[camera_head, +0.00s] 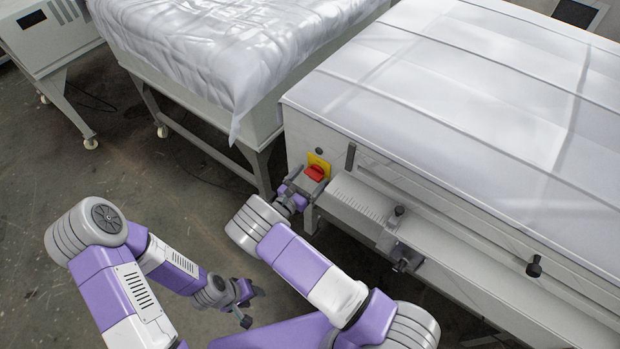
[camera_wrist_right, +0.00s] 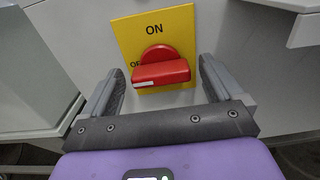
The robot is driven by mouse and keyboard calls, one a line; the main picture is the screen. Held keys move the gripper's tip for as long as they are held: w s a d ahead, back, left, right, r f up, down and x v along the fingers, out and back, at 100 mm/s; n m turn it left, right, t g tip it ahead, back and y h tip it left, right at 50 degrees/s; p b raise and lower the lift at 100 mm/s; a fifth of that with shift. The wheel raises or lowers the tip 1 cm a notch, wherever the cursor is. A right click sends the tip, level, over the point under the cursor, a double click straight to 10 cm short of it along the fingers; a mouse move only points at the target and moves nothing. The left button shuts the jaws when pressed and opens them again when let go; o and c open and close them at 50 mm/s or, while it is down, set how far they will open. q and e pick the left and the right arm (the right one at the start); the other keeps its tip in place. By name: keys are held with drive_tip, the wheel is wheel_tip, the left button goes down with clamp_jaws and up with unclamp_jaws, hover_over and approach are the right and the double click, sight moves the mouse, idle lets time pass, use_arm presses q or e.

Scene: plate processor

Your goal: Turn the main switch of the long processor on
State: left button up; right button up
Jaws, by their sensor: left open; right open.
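The long processor (camera_head: 450,95) is a large pale machine at the right of the head view. Its main switch is a red knob (camera_head: 315,172) on a yellow plate (camera_head: 319,160), on the machine's near end. In the right wrist view, the red knob (camera_wrist_right: 160,70) lies roughly crosswise on the yellow plate (camera_wrist_right: 180,22), with "ON" printed above and partly hidden lettering at its left. My right gripper (camera_wrist_right: 160,82) is open, its fingers either side of the knob with gaps visible. My left gripper (camera_head: 248,302) is open and low over the floor, away from the switch.
A second machine under a crumpled plastic sheet (camera_head: 210,35) stands at the back, on a wheeled frame. A ledge (camera_head: 380,215) with dark clamps and a black knob (camera_head: 534,266) runs along the long processor's front. The floor (camera_head: 50,190) at left is mostly clear.

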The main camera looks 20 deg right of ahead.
drive_tip(key=shift+d, duration=0.1)
drive_tip(key=c, duration=1)
drive_tip(key=shift+c, duration=0.2)
drive_tip(key=shift+m, duration=0.4)
drive_tip(key=m+b, duration=0.2)
drive_tip(key=m, duration=0.1)
drive_tip(key=shift+m, duration=0.3)
drive_tip(key=m+b, duration=0.2)
drive_tip(key=m, duration=0.3)
drive_tip(key=m+b, duration=0.3)
drive_tip(key=m, duration=0.2)
drive_tip(key=shift+d+f, duration=0.1)
drive_tip(key=shift+m+b, duration=1.1)
drive_tip(key=shift+m, duration=0.7)
